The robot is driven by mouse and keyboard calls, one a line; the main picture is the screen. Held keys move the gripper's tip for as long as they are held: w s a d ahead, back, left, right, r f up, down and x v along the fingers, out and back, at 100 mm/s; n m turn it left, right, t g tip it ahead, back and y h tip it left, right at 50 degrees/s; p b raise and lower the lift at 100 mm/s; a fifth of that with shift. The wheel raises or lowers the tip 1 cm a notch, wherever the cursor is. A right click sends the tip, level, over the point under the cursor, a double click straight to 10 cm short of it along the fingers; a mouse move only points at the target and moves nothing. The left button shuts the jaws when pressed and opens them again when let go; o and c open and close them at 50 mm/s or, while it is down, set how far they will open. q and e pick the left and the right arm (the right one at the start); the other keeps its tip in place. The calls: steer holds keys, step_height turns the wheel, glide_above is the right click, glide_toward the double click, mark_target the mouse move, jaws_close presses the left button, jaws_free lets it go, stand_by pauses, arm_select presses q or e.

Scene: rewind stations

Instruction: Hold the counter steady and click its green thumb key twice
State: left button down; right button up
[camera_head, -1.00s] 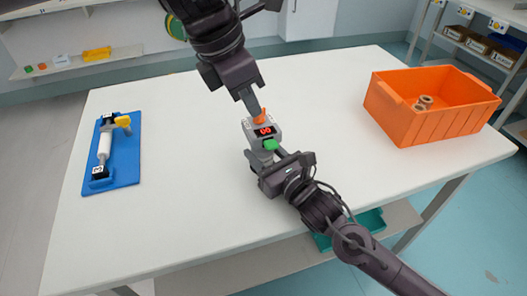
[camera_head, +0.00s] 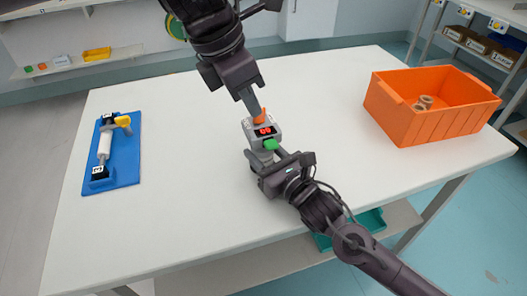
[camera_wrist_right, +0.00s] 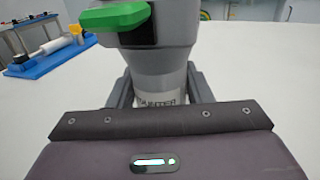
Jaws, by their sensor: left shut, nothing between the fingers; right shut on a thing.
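The grey counter (camera_head: 256,132) stands upright on the white table, with a red lit display and an orange part (camera_head: 262,117) on top. Its green thumb key (camera_head: 271,144) sticks out on the near side, and it also shows at the top of the right wrist view (camera_wrist_right: 115,16). My right gripper (camera_head: 257,160) is shut around the counter's pale lower part (camera_wrist_right: 162,88), one finger on each side. My left gripper (camera_head: 255,108) is shut and empty, pointing down from above. Its tips are right by the orange part; I cannot tell whether they touch.
A blue board (camera_head: 125,150) with a white cylinder and a yellow part lies at the left of the table. An orange crate (camera_head: 425,128) with brown rolls stands at the right. The white table (camera_head: 190,220) is clear around the counter. A teal bin (camera_head: 372,221) sits below the table.

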mark_target(266, 146)
arm_select(q)
steer(key=shift+w+d+f+n+t+h, duration=0.2)
steer(key=shift+d+f+n+t+h, duration=0.4)
steer(key=shift+f+n, duration=0.9)
steer(key=shift+w+d+f+n+t+h, duration=0.15)
steer(key=shift+d+f+n+t+h, duration=0.2)
steer(key=shift+f+n+h, duration=1.1)
steer(key=shift+w+d+f+n+t+h, duration=0.2)
steer(key=shift+d+f+n+t, duration=0.45)
steer(key=shift+n, duration=1.6)
steer(key=shift+a+f, duration=0.25)
steer(key=shift+f, duration=0.05)
steer(key=shift+f, duration=0.55)
steer(key=shift+r, duration=0.65)
